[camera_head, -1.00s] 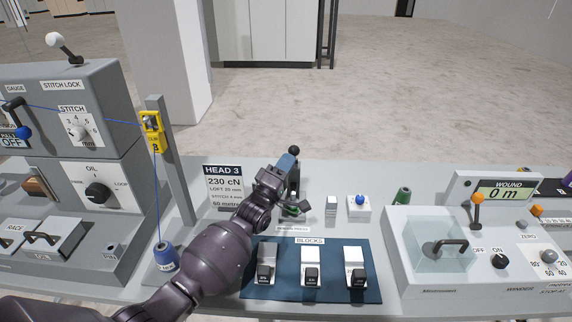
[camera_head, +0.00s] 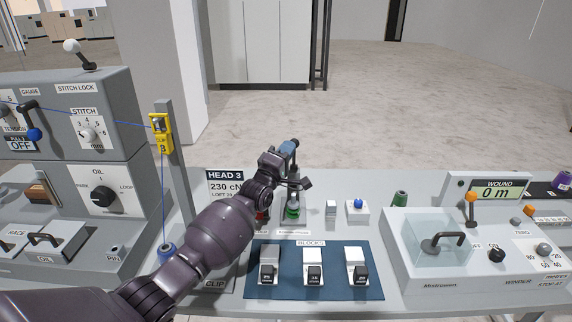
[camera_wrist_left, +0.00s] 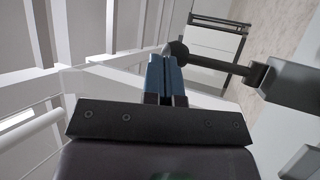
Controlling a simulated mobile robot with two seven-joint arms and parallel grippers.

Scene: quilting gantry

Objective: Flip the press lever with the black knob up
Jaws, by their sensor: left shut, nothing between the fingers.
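The press (camera_head: 305,212) stands at the back of the bench, behind the blocks panel, with a green piece (camera_head: 292,211) low in it. Its lever's black knob (camera_head: 295,141) shows at the tip of my left gripper (camera_head: 288,147), largely hidden by my arm. In the left wrist view the black knob (camera_wrist_left: 179,49) is at the ends of the blue fingers (camera_wrist_left: 166,72), touching or nearly so. The lever bar (camera_wrist_left: 215,65) runs right from it to a grey block. My left gripper is shut and empty, beside the knob, not around it. My right gripper is not in view.
The blue blocks panel (camera_head: 330,290) with several levers lies in front of the press. A blue button (camera_head: 357,205) and a green spool (camera_head: 400,199) stand to its right, then the winder (camera_head: 440,275).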

